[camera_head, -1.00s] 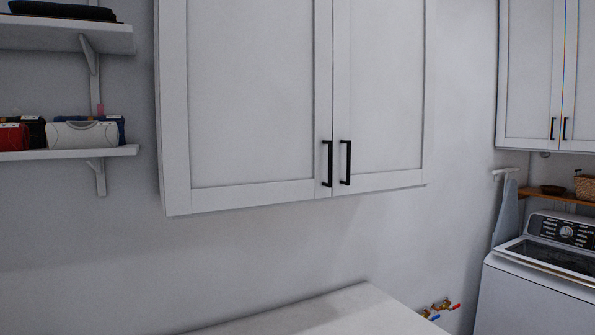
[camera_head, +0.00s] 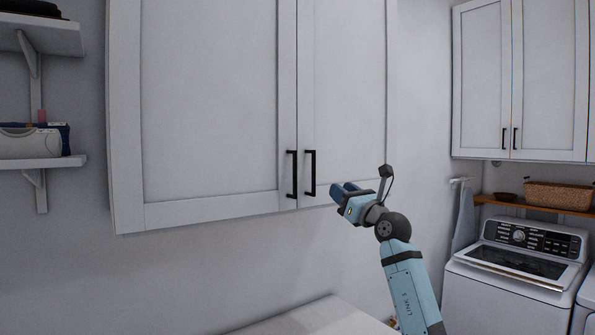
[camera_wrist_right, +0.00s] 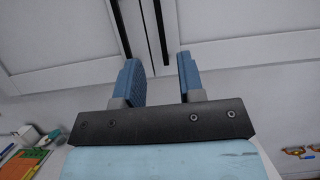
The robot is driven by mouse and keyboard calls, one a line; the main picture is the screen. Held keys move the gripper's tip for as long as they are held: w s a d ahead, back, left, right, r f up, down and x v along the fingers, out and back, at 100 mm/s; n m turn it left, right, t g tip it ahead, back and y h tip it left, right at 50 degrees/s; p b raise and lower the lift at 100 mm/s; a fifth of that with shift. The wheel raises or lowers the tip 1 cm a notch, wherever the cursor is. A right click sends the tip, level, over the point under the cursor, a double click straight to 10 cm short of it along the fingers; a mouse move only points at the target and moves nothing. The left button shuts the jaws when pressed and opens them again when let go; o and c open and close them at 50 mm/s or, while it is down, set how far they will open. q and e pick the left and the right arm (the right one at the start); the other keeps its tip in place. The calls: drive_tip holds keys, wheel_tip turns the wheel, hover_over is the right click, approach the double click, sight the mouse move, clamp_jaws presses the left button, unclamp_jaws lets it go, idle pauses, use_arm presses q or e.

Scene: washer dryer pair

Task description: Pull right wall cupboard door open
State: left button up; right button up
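The right wall cupboard door (camera_head: 345,100) is a white framed panel, closed beside the left door (camera_head: 210,100). Its black vertical bar handle (camera_head: 310,173) is at the door's lower left, next to the left door's handle (camera_head: 292,174). My right gripper (camera_head: 342,190) is just right of and slightly below the handle, apart from it. In the right wrist view, its blue fingers (camera_wrist_right: 160,78) are spread with nothing between them. The black handles (camera_wrist_right: 160,30) show ahead, beyond the fingertips. My left gripper is not in view.
A white surface (camera_head: 300,318) lies below the cupboard. Wall shelves (camera_head: 40,163) are at left. A second cupboard (camera_head: 515,80), a wooden shelf with a basket (camera_head: 560,196) and a white washer (camera_head: 510,270) are at right.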

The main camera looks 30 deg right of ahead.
sight(315, 169)
drive_tip(key=p+x, duration=0.3)
drive_tip(key=x, duration=0.8)
drive_tip(key=shift+w+a, duration=0.1)
drive_tip(key=shift+w, duration=0.05)
drive_tip(key=shift+w+r, duration=0.25)
drive_tip(key=shift+w, duration=0.45)
drive_tip(key=shift+c, duration=0.3)
